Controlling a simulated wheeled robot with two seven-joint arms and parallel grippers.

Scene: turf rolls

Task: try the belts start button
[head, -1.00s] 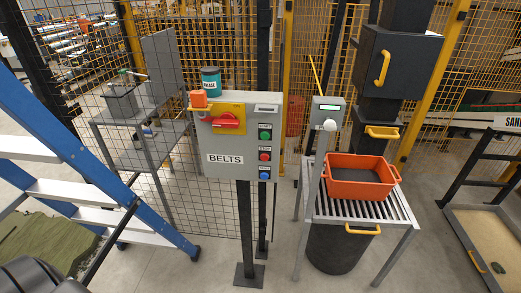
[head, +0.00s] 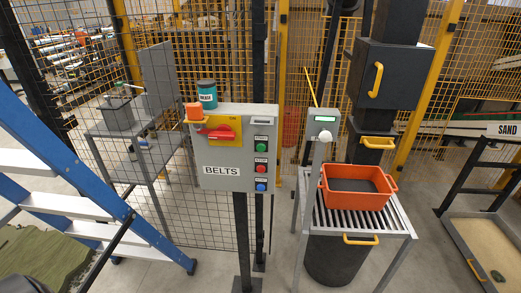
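The grey control box labelled BELTS (head: 214,181) stands on a dark post left of centre in the head view. On its right side is a column of buttons: a green button (head: 261,147), a red button (head: 260,169) below it and a blue button (head: 260,187) at the bottom. The small labels above them are too small to read. A red rotary switch (head: 218,132) sits on a yellow plate, with an orange piece (head: 194,112) at its upper left corner. Neither of my grippers is in view.
A teal tin (head: 207,96) stands on the box. An orange crate (head: 357,202) rests on a slatted stand (head: 327,218) to the right. A blue stepladder (head: 75,170) blocks the left. A sand tray (head: 500,240) lies at far right. Mesh fencing runs behind the box.

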